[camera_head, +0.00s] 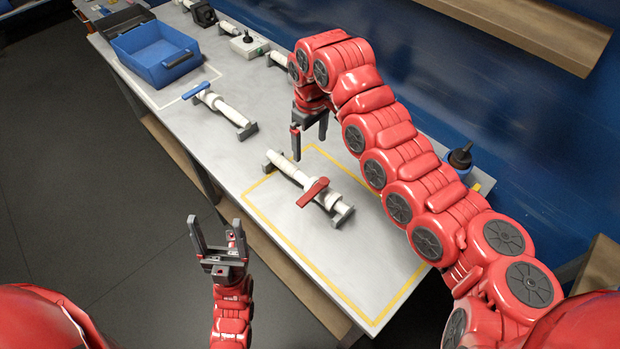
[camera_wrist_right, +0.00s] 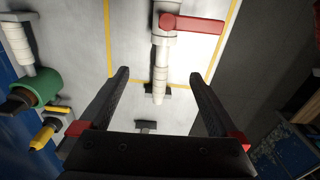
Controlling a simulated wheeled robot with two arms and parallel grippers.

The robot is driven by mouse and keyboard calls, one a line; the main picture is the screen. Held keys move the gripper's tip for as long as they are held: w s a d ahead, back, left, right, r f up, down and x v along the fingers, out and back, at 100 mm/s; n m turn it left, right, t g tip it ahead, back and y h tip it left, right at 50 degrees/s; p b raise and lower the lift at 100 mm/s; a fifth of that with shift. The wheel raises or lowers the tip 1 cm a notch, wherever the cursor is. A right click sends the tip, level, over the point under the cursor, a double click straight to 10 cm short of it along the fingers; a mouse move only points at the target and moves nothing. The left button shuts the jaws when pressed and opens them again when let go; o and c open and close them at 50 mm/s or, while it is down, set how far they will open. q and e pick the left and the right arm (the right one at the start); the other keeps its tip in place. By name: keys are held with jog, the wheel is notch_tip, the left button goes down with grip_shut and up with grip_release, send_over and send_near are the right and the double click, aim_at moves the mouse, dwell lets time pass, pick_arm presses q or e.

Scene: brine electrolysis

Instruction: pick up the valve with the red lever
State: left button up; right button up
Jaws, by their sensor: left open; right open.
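The valve with the red lever (camera_head: 288,168) is a white pipe piece lying on grey end supports, inside a yellow-outlined area of the table. Its red lever (camera_head: 313,191) sticks out to one side. My right gripper (camera_head: 309,147) is open and empty, pointing down just behind the valve. In the right wrist view the valve (camera_wrist_right: 161,58) lies beyond and between the open fingers (camera_wrist_right: 159,74), with the lever (camera_wrist_right: 195,24) near the top. My left gripper (camera_head: 216,228) is open and empty, off the table's front edge.
A similar valve with a blue lever (camera_head: 220,105) lies further left. A blue bin (camera_head: 155,55) stands behind it. More fittings line the back edge. A blue holder with a black-topped item (camera_head: 460,158) is beside my right arm. The yellow-outlined area (camera_head: 370,260) is clear in front.

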aim_at(311, 180)
jog(key=f, duration=0.4)
jog(key=f+p, duration=0.1)
jog(key=f, duration=0.6)
jog(key=shift+s+d+f, duration=0.15)
jog(key=shift+s+f, duration=0.2)
jog(key=shift+f+p, duration=0.35)
jog(key=shift+p, duration=0.2)
jog(key=f, duration=0.1)
jog(key=f+p, duration=0.1)
jog(key=f, duration=0.1)
jog(key=shift+s+f+p, duration=0.25)
jog(key=shift+f+p, duration=0.05)
jog(key=shift+p, duration=0.05)
jog(key=shift+f, duration=0.6)
grip_shut()
